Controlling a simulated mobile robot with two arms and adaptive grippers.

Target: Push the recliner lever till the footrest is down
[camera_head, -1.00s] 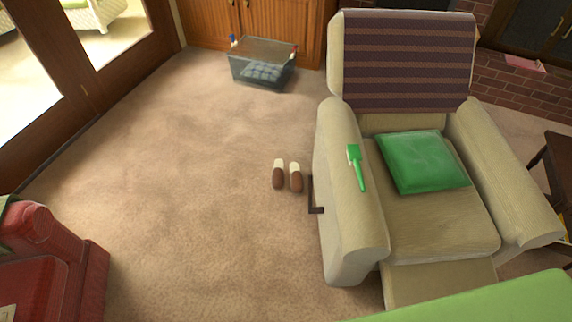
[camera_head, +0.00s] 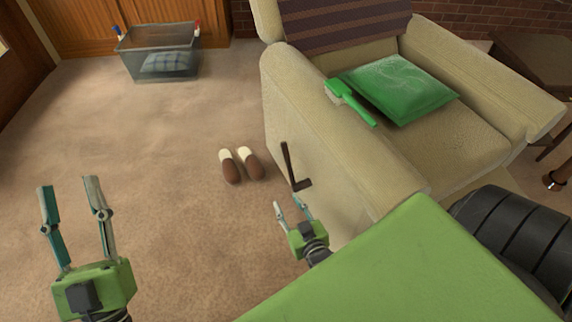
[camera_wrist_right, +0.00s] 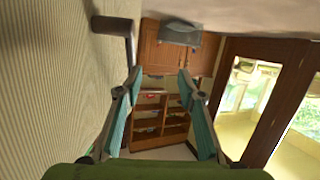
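The beige recliner (camera_head: 340,150) stands on the right in the head view. Its dark lever (camera_head: 288,163) is on the side panel facing me, with a bent handle end at the bottom. My right gripper (camera_head: 288,201) is open and empty just below and in front of the lever, apart from it. In the right wrist view the lever (camera_wrist_right: 116,27) shows at upper left, beyond and left of the open fingertips (camera_wrist_right: 159,75). My left gripper (camera_head: 69,185) is open and empty over the carpet at lower left. The footrest is hidden now behind my green body.
Brown and white slippers (camera_head: 240,166) lie on the carpet beside the recliner. A green brush (camera_head: 350,101) lies on the armrest and a green pillow (camera_head: 400,88) on the seat. A clear bin (camera_head: 160,55) stands at the back. The carpet at left is open.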

